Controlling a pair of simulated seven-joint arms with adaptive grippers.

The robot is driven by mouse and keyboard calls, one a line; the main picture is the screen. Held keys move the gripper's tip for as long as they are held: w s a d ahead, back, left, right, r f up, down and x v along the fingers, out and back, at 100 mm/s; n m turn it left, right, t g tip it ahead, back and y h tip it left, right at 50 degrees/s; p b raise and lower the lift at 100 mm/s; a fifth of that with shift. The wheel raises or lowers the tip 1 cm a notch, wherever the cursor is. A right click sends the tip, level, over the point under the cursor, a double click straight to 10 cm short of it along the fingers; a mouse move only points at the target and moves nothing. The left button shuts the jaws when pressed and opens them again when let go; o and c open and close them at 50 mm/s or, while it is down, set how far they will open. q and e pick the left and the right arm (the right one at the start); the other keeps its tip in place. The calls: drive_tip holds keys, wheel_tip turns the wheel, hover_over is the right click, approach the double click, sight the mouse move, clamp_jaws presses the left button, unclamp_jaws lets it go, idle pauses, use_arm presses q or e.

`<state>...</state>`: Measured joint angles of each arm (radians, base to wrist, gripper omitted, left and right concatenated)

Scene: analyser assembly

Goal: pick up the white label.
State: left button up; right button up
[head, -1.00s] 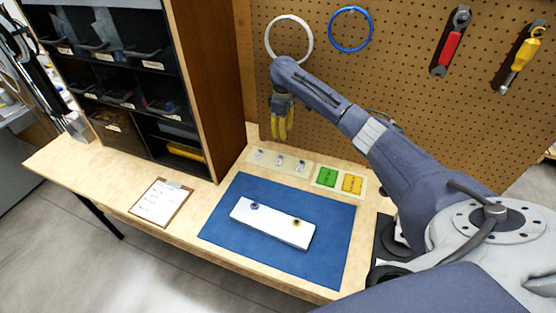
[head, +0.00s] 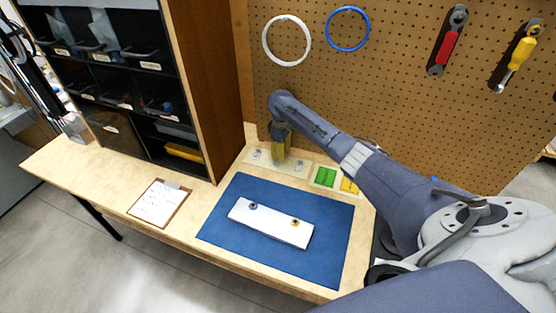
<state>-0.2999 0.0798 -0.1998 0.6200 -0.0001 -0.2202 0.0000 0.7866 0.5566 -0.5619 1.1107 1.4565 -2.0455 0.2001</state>
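A pale strip on the bench, behind the blue mat, carries small whitish pieces; I cannot tell for sure which one is the white label. One whitish piece (head: 258,155) shows at the strip's left and another (head: 299,167) at its right. My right gripper (head: 279,160) points down over the middle of the strip and hides the piece there. Its yellowish fingers are close to the strip; contact and finger gap are too small to tell. My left gripper is not in view.
A blue mat (head: 225,245) bears a white block (head: 268,224) with two round fittings. Green (head: 325,177) and yellow (head: 349,186) labels lie right of the strip. A clipboard (head: 158,203) lies left. A shelf unit (head: 215,90) and pegboard (head: 390,95) bound the bench.

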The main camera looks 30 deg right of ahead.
drive_tip(key=shift+f, duration=0.9)
drive_tip(key=shift+o, duration=0.2)
clamp_jaws()
